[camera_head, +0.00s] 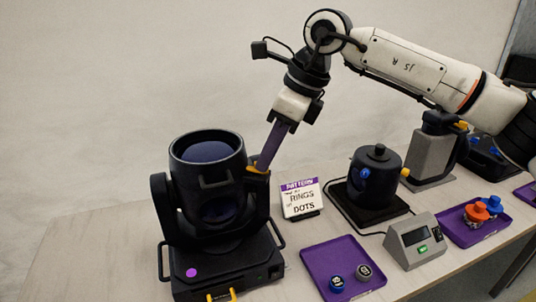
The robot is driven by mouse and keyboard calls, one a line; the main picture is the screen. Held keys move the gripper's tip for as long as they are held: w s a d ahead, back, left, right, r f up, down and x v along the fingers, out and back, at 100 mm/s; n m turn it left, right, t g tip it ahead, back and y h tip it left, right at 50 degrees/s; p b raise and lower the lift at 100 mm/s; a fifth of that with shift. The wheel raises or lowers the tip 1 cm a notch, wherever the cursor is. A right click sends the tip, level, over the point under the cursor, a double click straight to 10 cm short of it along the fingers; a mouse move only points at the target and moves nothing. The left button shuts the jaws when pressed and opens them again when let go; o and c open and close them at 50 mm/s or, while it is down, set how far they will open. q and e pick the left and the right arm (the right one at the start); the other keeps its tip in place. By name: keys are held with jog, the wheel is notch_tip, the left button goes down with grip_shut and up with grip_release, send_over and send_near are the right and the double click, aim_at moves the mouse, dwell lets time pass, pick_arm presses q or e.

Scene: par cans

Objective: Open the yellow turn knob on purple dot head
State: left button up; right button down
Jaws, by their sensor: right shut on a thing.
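The purple dot head is a black moving-head light (206,180) at the left of the table, its barrel facing up. A purple dot (191,272) marks the front of its base. A yellow turn knob (263,171) sits at the top of the yoke arm on the right side, mostly covered. My right gripper (262,167) comes down from the upper right with purple fingers. It is shut on the yellow knob, with only small yellow parts showing at the fingertips. My left gripper is not in view.
A purple tray (318,258) holds two small round knobs. A sign (300,199), a grey display box (415,240) and a black can (375,178) with blue and yellow knobs stand right of the head. Another purple tray (468,238) holds orange and blue knobs. A grey fixture (432,150) stands behind.

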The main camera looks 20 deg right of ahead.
jog(key=m+b, duration=0.1)
jog(key=m+t+b, duration=0.1)
jog(key=m+b, duration=0.1)
jog(key=shift+s+a+f+h, duration=0.15)
jog(key=shift+a+f+h, duration=0.05)
jog(key=shift+h, duration=0.1)
jog(key=m+b, duration=0.1)
jog(key=m, duration=0.1)
jog(key=m+t+h+b, duration=0.1)
jog(key=m+b, duration=0.1)
jog(key=shift+s+a+m+h, duration=0.1)
jog(key=shift+a+m+h, duration=0.1)
jog(key=shift+m+h, duration=0.15)
jog(key=shift+a+r+m+h+b, duration=0.15)
jog(key=shift+m+h+b, duration=0.2)
jog(key=shift+m+b, duration=0.5)
jog(key=shift+a+m+h, duration=0.1)
jog(key=shift+m+h, duration=0.2)
jog(key=shift+m, duration=0.7)
jog(key=shift+a+m+h+b, duration=0.1)
jog(key=shift+m+h+b, duration=0.4)
jog(key=shift+m, duration=1.2)
jog(key=shift+a+r+m+h+b, duration=0.1)
jog(key=shift+m+h+b, duration=0.2)
jog(key=shift+m, duration=0.45)
jog(key=shift+a+m+h+b, duration=0.1)
jog(key=shift+m+h, duration=0.3)
jog(key=shift+m, duration=0.35)
jog(key=shift+g, duration=0.3)
